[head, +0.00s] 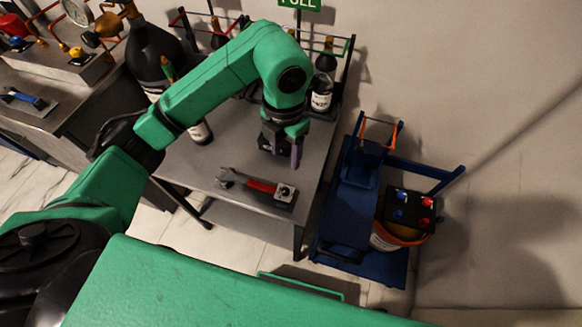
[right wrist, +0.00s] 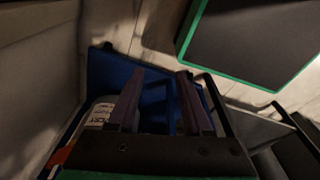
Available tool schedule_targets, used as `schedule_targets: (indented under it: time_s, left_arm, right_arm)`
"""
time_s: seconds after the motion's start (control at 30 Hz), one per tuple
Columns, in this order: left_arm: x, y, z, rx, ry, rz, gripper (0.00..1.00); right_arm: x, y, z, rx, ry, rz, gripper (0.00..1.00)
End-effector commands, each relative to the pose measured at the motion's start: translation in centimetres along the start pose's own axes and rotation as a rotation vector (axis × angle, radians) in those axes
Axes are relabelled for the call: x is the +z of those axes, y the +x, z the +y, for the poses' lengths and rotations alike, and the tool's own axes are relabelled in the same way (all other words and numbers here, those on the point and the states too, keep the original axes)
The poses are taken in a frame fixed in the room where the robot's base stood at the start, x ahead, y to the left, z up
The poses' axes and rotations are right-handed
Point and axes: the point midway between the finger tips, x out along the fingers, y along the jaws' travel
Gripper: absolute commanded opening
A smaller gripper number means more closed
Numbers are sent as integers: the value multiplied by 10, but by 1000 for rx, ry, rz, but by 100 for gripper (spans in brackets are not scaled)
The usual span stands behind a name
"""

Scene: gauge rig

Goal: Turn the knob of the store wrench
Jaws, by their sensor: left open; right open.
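The store wrench (head: 260,186) has a red handle and a grey jaw end. It lies on a dark plate near the front edge of the grey table, with a small pale block bearing a dark knob (head: 285,191) at its right end. My left gripper (head: 281,155) is open and empty. It points down above the table, behind the wrench in the head view, and appears apart from it. My right gripper (right wrist: 157,80) shows only in the right wrist view. It is open and empty, over the blue cart.
The grey table (head: 215,155) carries bottles and a rack at its back. A workbench (head: 90,90) with a gauge stands at the left.

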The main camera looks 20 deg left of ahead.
Motion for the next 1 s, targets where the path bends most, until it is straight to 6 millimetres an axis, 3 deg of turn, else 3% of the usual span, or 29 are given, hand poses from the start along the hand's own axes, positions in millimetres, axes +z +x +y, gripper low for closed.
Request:
schedule_targets:
  time_s: [0.1, 0.27, 0.37, 0.5, 0.63, 0.9, 1.0]
  left_arm:
    - [-2, 24, -2, -7, 2, 5, 56]
    - [-2, 62, -2, -6, 0, 8, 56]
    - [-2, 90, -2, -6, 0, 7, 56]
    - [-1, 121, -2, -5, 1, 4, 56]
    - [-1, 136, -2, -4, 2, 1, 56]
    - [0, 140, -2, -4, 3, -1, 56]
    - [0, 140, -2, -4, 3, -1, 18]
  right_arm:
    - [19, 5, -4, -5, 1, -28, 50]
    - [48, -8, -9, -13, 3, -78, 50]
    - [48, -12, -9, -13, 3, -79, 50]
    - [29, -15, -6, -8, 3, -48, 50]
    - [15, -16, -4, -6, 3, -25, 50]
    - [26, -16, -5, -8, 3, -43, 50]
    - [29, -16, -6, -8, 3, -47, 50]
